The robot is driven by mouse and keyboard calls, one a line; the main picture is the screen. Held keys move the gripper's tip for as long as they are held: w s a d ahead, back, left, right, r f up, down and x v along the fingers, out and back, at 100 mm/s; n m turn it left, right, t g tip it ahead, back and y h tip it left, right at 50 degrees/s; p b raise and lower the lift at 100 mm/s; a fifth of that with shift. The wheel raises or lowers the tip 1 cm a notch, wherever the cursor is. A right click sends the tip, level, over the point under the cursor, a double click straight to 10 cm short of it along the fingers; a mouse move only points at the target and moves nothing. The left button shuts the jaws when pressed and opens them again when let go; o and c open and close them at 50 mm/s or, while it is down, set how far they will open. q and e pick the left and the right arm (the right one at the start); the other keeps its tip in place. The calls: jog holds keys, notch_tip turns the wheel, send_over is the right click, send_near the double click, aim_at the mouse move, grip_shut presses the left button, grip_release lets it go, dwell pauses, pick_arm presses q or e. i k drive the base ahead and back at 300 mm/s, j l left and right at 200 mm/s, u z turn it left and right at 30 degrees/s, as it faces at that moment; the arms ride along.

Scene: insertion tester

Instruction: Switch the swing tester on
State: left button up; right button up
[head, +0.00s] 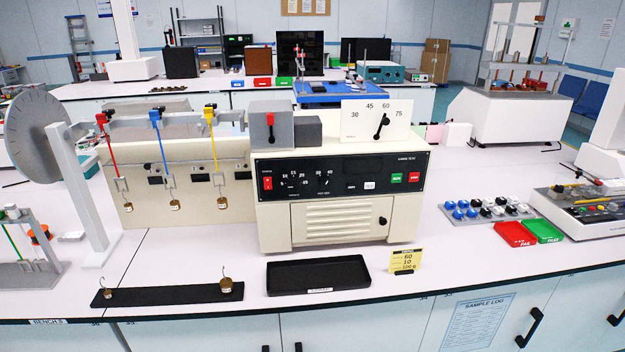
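The swing tester (340,221) is a cream box in the middle of the bench. Its black control panel (345,173) faces me. A red rocker switch (267,183) sits at the panel's left end; I cannot tell which way it is pressed. Black knobs are in the panel's left half, and a green button (397,178) and a red button (414,177) are at its right. A white angle plate (375,121) with a black pointer stands on top, beside a grey block with a red lever (270,120). Red, blue and yellow arms hang weights at the left. Neither gripper is in view.
A black tray (318,275) and a yellow card (405,261) stand before the tester. A black strip (165,294) with brass weights lies front left. Red (515,234) and green (543,230) trays and several small knobs are at the right. The bench between card and trays is clear.

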aim_at(268, 185)
jog(key=i+j+u, duration=0.2)
jog(key=i, duration=0.2)
jog(key=i+u, duration=0.2)
jog(key=i, duration=0.2)
